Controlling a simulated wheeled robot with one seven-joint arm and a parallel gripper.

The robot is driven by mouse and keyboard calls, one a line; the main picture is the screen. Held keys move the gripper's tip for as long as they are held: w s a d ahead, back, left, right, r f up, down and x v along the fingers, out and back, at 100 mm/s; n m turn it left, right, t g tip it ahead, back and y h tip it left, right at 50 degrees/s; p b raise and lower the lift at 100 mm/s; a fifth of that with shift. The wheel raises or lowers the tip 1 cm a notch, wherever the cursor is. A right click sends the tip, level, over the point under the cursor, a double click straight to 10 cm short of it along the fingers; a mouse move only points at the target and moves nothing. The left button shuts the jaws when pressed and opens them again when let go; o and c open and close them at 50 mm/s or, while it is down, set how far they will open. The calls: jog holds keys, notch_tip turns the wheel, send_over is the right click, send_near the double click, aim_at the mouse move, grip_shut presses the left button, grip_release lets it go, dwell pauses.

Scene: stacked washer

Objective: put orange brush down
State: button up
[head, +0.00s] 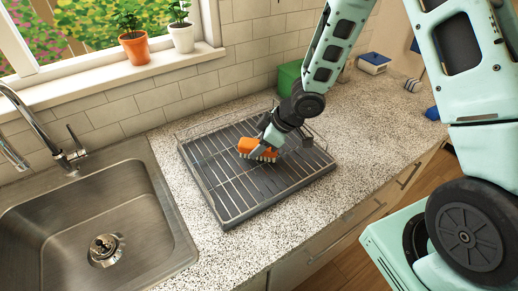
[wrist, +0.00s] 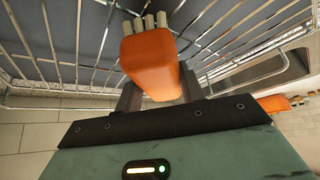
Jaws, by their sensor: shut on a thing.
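The orange brush (head: 248,146) with pale bristles is at the middle of a dark dish rack with metal wires (head: 232,186) on the counter. My gripper (head: 271,140) is shut on the brush, low over the rack. In the wrist view the orange brush body (wrist: 152,62) sits between the two dark fingers (wrist: 157,85), with its bristles towards the rack wires. I cannot tell whether the bristles touch the rack.
A steel sink (head: 60,225) with a faucet (head: 62,150) lies left of the rack. A green box (head: 288,76) stands behind the rack, and a blue and white box (head: 374,63) is at the back right. Potted plants (head: 134,46) stand on the sill. Speckled counter (head: 375,115) is clear right of the rack.

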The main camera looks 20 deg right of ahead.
jog(key=shift+f, duration=0.2)
jog(key=shift+f, duration=0.15)
jog(key=o, duration=0.9)
jog(key=shift+o, duration=0.2)
